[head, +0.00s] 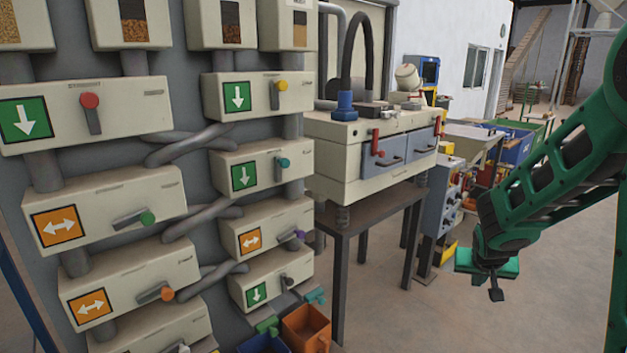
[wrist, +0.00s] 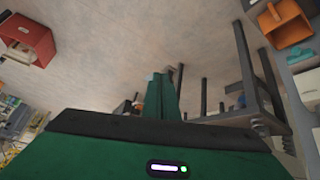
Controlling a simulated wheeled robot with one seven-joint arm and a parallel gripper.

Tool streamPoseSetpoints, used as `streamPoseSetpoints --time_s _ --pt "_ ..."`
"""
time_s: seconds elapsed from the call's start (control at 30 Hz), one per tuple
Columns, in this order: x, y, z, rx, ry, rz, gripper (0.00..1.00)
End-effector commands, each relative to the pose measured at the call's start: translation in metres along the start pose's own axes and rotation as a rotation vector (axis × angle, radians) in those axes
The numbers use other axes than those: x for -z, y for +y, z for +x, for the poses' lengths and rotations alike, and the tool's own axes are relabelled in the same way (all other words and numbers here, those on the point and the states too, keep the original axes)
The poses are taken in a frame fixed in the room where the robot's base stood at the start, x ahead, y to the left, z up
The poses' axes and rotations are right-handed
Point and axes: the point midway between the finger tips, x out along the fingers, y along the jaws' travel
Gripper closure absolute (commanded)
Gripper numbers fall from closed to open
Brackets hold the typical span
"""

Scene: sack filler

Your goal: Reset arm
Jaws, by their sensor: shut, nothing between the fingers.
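My green arm comes in from the right edge of the head view. My gripper (head: 496,291) hangs at its end, pointing down over open floor. It is shut and empty, apart from everything around it. In the wrist view the dark and green gripper body fills the bottom, and the gripper (wrist: 163,78) shows as a narrow shape against the floor.
A panel of cream valve boxes (head: 120,268) with coloured knobs stands at the left. A cream machine (head: 345,180) on a dark table (head: 370,212) is in the middle. An orange bin (head: 306,330) sits low beside the panel. Bare floor (head: 400,315) lies left of my gripper.

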Motion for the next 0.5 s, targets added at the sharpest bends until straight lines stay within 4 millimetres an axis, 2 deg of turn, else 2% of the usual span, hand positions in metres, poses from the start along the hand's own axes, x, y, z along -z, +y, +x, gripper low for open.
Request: streamPoseSetpoints --time_s 0.03,0.2,0.37,0.5 --pt "-0.007 0.018 -0.017 -0.010 -0.033 0.021 1.00" --pt "-0.047 0.065 -0.067 -0.031 -0.175 0.066 1.00" --pt "-0.092 0.099 -0.117 -0.029 -0.306 0.105 1.00" --pt "-0.136 0.119 -0.162 -0.011 -0.419 0.135 1.00"
